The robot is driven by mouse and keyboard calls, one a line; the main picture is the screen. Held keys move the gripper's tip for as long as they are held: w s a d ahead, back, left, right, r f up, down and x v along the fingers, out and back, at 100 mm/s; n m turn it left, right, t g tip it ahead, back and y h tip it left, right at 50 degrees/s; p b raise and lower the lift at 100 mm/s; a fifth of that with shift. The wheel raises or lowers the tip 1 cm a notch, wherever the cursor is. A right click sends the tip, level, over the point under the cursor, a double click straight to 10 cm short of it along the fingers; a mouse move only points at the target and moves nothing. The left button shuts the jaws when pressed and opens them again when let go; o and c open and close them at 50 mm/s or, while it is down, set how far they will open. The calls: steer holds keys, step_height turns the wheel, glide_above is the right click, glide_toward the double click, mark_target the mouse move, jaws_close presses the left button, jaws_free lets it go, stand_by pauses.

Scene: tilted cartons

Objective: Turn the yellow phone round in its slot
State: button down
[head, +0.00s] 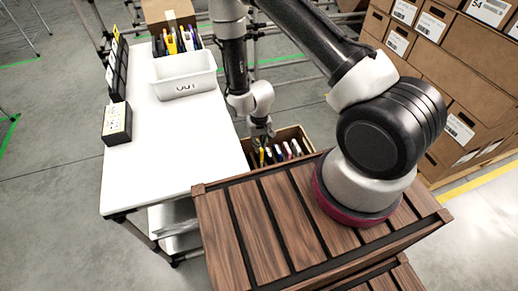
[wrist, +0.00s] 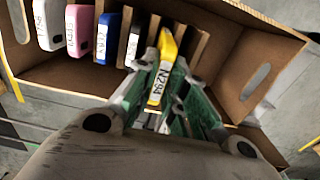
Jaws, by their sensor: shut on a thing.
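The yellow phone (wrist: 160,75) stands in a slotted carton (wrist: 240,75), with a white label reading N294 facing the wrist camera. My gripper (wrist: 165,105) has its green-padded fingers on both sides of the phone and is shut on it. The phone looks slightly tilted in the wrist view. Its lower end is hidden, so I cannot tell how deep it sits in its slot. In the head view my gripper (head: 261,131) is over the near carton (head: 300,132), and the yellow phone (head: 262,158) shows small below it.
White, pink, blue and dark phones (wrist: 80,30) stand in slots left of the yellow one. A white table (head: 170,140) holds an OUT bin (head: 185,82), another carton (head: 165,12) and a black box (head: 117,123). Stacked cartons (head: 450,70) stand at right.

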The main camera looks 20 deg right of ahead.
steer(key=shift+r, duration=4.7)
